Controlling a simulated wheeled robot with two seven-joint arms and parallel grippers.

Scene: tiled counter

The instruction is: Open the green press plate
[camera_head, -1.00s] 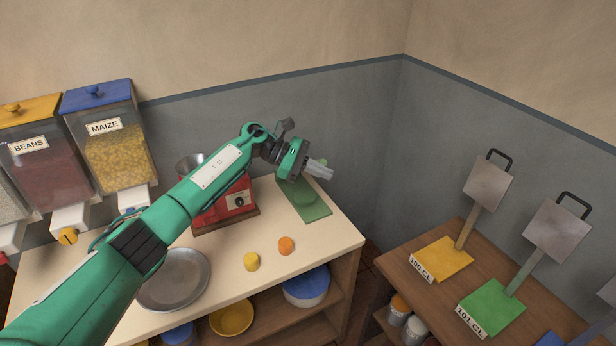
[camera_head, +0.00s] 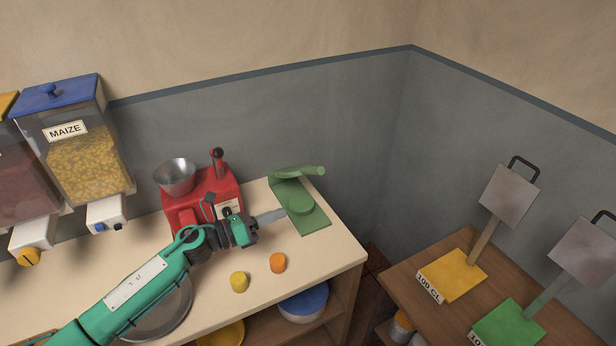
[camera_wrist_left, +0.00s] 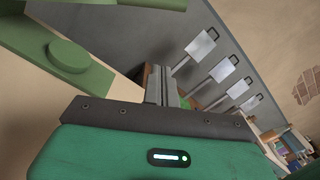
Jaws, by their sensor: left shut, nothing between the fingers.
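The green press (camera_head: 315,219) stands at the right end of the counter. It has a flat base with a raised round disc (camera_head: 300,204), and a green bar with a rounded end (camera_head: 308,171) sits above its back. In the left wrist view the disc (camera_wrist_left: 68,54) shows at upper left, with a green bar across the top edge. My left gripper (camera_head: 283,214) is shut and empty, with its fingertips just left of the press near the disc. I cannot tell if they touch it. My right gripper is not in view.
A red machine (camera_head: 205,195) with a metal bowl stands left of the press, behind my left arm. A yellow piece (camera_head: 239,282) and an orange piece (camera_head: 278,263) lie in front. A metal plate (camera_head: 165,315) is partly hidden by my arm.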

